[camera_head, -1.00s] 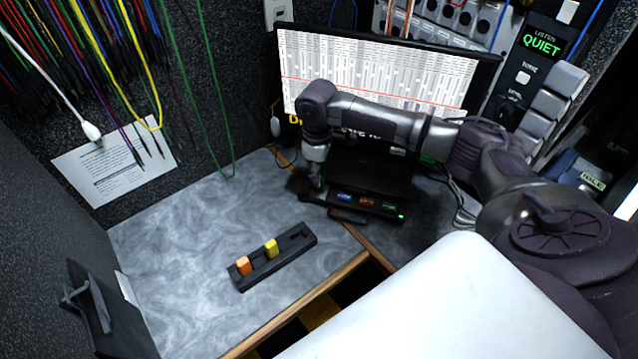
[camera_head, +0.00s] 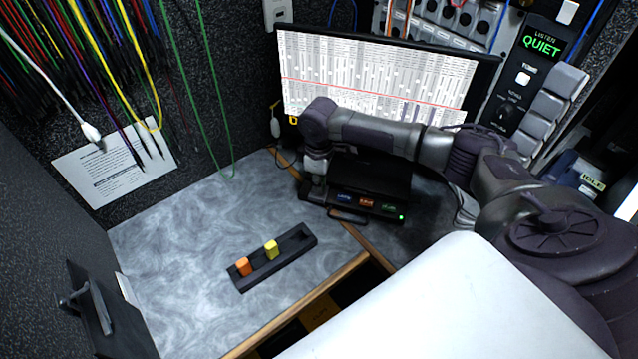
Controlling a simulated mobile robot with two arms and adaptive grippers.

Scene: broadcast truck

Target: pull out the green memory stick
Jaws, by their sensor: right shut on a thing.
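My right gripper (camera_head: 308,190) is low at the left end of a black dock (camera_head: 365,202) below the monitor. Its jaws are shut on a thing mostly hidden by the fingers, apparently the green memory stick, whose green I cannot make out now. The dock's front has blue, orange and green labels and a green light at its right end. A black rack (camera_head: 290,252) lies on the grey desk; an orange stick (camera_head: 243,266) and a yellow stick (camera_head: 271,249) stand upright in its left and middle parts. The rack's right end is empty. My left gripper is not in view.
The grey desk (camera_head: 180,240) is clear around the rack. A monitor (camera_head: 385,80) stands behind the dock. Cables hang at the back left over a printed sheet (camera_head: 115,165). A white surface (camera_head: 450,310) fills the lower right.

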